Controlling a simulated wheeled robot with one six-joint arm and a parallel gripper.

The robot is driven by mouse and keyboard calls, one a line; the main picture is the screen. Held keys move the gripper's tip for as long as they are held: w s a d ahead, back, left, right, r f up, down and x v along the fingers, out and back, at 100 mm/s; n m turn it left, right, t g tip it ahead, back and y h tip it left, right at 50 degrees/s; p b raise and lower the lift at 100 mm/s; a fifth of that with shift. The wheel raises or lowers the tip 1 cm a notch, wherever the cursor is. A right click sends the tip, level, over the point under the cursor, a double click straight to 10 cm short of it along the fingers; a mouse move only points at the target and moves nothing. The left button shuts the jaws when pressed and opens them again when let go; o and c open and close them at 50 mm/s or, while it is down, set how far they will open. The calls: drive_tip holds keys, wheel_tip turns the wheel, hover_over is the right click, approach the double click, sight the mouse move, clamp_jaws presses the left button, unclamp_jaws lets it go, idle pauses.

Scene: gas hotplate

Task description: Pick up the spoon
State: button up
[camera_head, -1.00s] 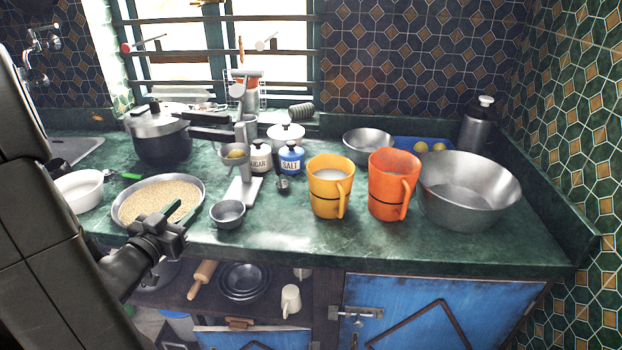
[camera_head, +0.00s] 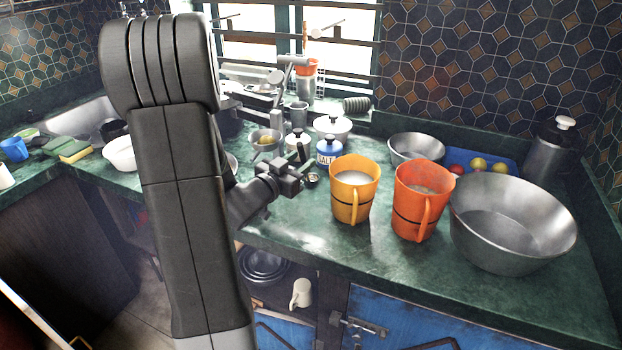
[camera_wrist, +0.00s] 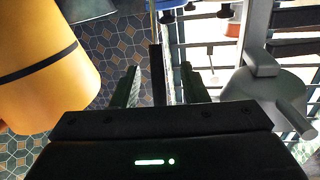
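The spoon (camera_head: 313,179) is dark, with a small round bowl, and stands in front of the blue salt jar (camera_head: 329,151). My gripper (camera_head: 297,172) is right beside it in the head view and hides part of it. In the wrist view the two fingers of my gripper (camera_wrist: 163,88) are spread apart. A dark narrow bar (camera_wrist: 157,75) shows between them with gaps on both sides; it looks like the spoon's handle, but I cannot be sure. I see no contact.
A yellow mug (camera_head: 355,190) stands close right of my gripper, and also shows in the wrist view (camera_wrist: 45,65). An orange mug (camera_head: 420,200) and a large steel bowl (camera_head: 512,225) stand further right. A steel cup-like holder (camera_head: 265,140) is behind left. Bare counter lies in front.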

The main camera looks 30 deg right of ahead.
drive_tip(key=x, duration=0.3)
drive_tip(key=shift+d, duration=0.3)
clamp_jaws()
drive_tip(key=shift+r, duration=0.1)
